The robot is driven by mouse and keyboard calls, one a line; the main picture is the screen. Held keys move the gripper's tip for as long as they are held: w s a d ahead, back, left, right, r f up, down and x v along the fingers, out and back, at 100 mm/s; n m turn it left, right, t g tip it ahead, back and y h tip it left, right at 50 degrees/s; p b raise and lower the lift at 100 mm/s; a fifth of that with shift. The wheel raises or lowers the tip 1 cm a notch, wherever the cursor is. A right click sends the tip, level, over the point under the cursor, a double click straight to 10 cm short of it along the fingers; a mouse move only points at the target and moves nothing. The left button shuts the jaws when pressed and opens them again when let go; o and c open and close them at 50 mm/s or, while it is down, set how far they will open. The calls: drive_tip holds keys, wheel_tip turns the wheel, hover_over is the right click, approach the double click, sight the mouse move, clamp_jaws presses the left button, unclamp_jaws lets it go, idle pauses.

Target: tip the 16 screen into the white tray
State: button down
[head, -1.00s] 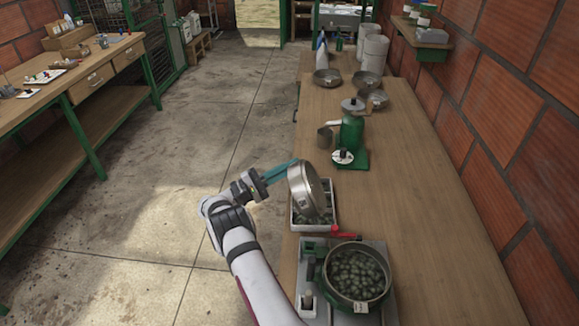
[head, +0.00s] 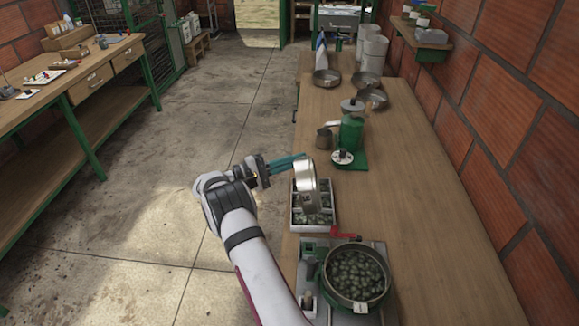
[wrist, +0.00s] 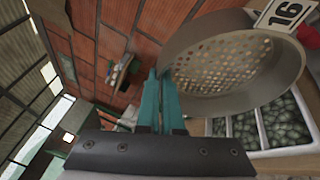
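My gripper (head: 296,162) has teal fingers, shut on the rim of a round metal screen (head: 307,184). In the wrist view the screen (wrist: 232,85) carries a "16" tag (wrist: 284,14), and its perforated bottom shows bare, with no beans visible on it. The screen is tipped steeply, nearly on edge, above the white tray (head: 314,229) and apart from the table. The tray has compartments with dark green beans in them; its dividers also show in the wrist view (wrist: 261,128). The screen hides part of the tray in the head view.
Another round screen full of green beans (head: 356,275) sits on a device in front of the tray. A red part (head: 346,235) lies between them. A green machine (head: 351,135) and a small metal jug (head: 324,138) stand behind. Empty pans (head: 327,77) are farther back. The table's right side is clear.

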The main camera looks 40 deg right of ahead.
drive_tip(key=r+y, duration=0.1)
drive_tip(key=s+d+r+m+t+y, duration=0.1)
drive_tip(key=d+r+y, duration=0.1)
drive_tip(key=shift+s+r+y, duration=0.3)
drive_tip(key=shift+s, duration=0.05)
drive_tip(key=s+d+r+m+t+y, duration=0.3)
drive_tip(key=r+t+y, duration=0.4)
drive_tip(key=y, duration=0.6)
drive_tip(key=shift+s+d+r+m+t, duration=0.4)
drive_tip(key=shift+d+t, duration=0.35)
drive_tip(key=shift+t, duration=0.45)
